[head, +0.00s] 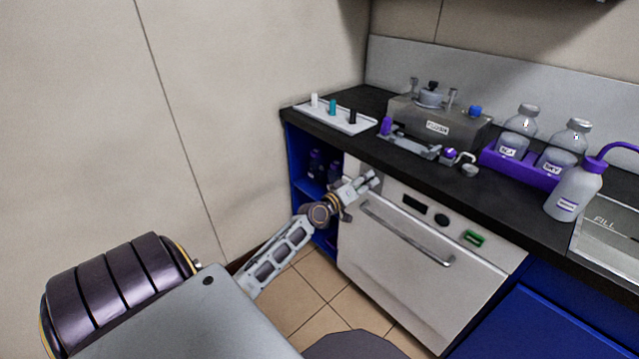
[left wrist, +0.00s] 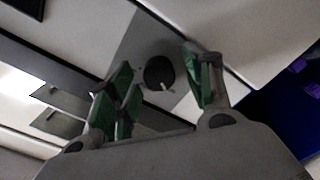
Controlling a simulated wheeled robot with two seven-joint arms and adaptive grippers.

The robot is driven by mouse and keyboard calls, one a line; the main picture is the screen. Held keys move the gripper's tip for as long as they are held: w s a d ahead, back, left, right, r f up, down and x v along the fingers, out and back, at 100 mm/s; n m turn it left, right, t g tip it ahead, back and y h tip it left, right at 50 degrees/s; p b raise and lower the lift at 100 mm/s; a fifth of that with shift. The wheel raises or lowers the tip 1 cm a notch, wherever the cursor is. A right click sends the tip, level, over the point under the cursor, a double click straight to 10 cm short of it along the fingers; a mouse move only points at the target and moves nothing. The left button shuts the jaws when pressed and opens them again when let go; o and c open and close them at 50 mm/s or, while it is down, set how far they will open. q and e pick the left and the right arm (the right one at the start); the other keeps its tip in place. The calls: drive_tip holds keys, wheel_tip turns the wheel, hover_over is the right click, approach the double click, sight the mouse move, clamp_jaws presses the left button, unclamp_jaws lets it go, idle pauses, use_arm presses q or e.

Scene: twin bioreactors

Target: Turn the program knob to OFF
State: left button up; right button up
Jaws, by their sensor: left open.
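The program knob (left wrist: 159,72) is a round black dial with a short white pointer on a grey panel of the white appliance (head: 410,265). In the left wrist view its pointer aims to the lower right; no labels are readable there. My left gripper (head: 370,181) is at the upper left of the appliance front and hides this knob in the head view. In the left wrist view my left gripper (left wrist: 158,62) is open, with green-padded fingers on either side of the knob and visible gaps to it. My right gripper is not in view.
The appliance has a long handle (head: 405,235), a dark display (head: 414,204), a second round black control (head: 442,220) and a green part (head: 474,238). A blue open shelf (head: 303,170) stands to its left. The black counter (head: 400,157) above holds bottles and equipment.

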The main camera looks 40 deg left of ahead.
use_arm(q)
drive_tip(key=m+b, duration=0.2)
drive_tip(key=m, duration=0.3)
drive_tip(key=shift+m, duration=0.3)
drive_tip(key=shift+d+m+b, duration=0.1)
drive_tip(key=shift+m+b, duration=1.9)
drive_tip(key=shift+m, duration=0.5)
drive_tip(key=shift+s+p, duration=0.35)
drive_tip(key=shift+s, duration=0.85)
drive_tip(key=shift+s+a+p, duration=0.55)
drive_tip(key=shift+s+p, duration=0.1)
drive_tip(key=shift+s, duration=4.95)
drive_tip(key=s+a+f+g+p, duration=0.1)
drive_tip(key=f+g+p, duration=0.1)
drive_tip(key=f, duration=0.6)
drive_tip(key=s+a+f+n+g+y+p, duration=0.1)
drive_tip(key=f+p, duration=0.3)
drive_tip(key=f, duration=0.5)
drive_tip(key=s+a+f+g+y+p, duration=0.1)
drive_tip(key=s+f+g+p, duration=0.2)
drive_tip(key=f, duration=0.5)
drive_tip(key=shift+a+f+n, duration=0.15)
drive_tip(key=shift+f+n, duration=0.2)
drive_tip(key=shift+n, duration=0.05)
